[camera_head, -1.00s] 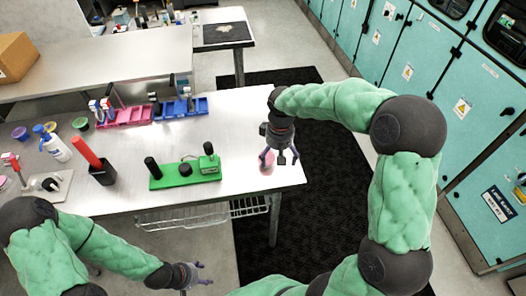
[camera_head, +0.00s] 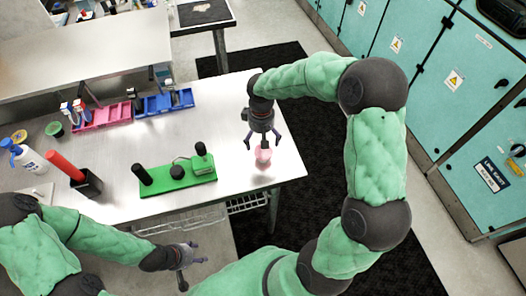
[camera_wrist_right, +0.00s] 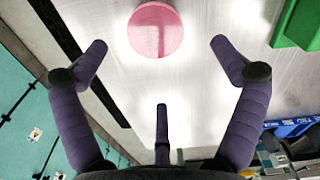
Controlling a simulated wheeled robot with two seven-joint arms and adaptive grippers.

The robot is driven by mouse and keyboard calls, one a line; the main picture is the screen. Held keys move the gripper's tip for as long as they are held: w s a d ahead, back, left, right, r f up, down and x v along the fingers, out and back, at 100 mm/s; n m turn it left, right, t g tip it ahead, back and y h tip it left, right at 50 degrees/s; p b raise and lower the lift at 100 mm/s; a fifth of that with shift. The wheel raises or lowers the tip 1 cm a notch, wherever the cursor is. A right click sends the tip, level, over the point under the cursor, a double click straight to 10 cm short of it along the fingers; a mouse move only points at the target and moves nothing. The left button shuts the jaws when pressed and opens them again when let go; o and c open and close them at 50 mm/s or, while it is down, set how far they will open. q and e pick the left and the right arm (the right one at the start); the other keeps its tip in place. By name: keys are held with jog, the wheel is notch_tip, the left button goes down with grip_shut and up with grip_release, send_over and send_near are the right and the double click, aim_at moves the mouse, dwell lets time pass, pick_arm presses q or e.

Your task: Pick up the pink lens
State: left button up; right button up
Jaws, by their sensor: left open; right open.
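The pink lens (camera_head: 263,157) is a small round disc at the metal table's right front corner. In the right wrist view the pink lens (camera_wrist_right: 155,29) shows at the top centre, just beyond the fingertips. My right gripper (camera_head: 263,140) is open and close to the lens in the head view. In its wrist view the right gripper (camera_wrist_right: 158,45) has its fingers spread wide with nothing between them. I cannot tell whether a finger touches the lens. My left gripper (camera_head: 191,268) is open and empty in front of the table's front edge.
A green board (camera_head: 178,184) with black parts lies left of the lens. A red-topped black holder (camera_head: 87,184), a pink tray (camera_head: 103,119) and a blue tray (camera_head: 165,104) stand farther left and back. The metal table (camera_head: 225,130) is bare around the lens.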

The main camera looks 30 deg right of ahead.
aim_at(263, 152)
jog(key=shift+s+f, duration=0.2)
jog(key=shift+f, duration=0.25)
notch_tip(263, 152, down, 4)
jog(key=shift+s+d+f+b, duration=0.1)
jog(key=shift+f+b, duration=0.05)
jog(key=shift+b, duration=0.3)
jog(key=c, duration=1)
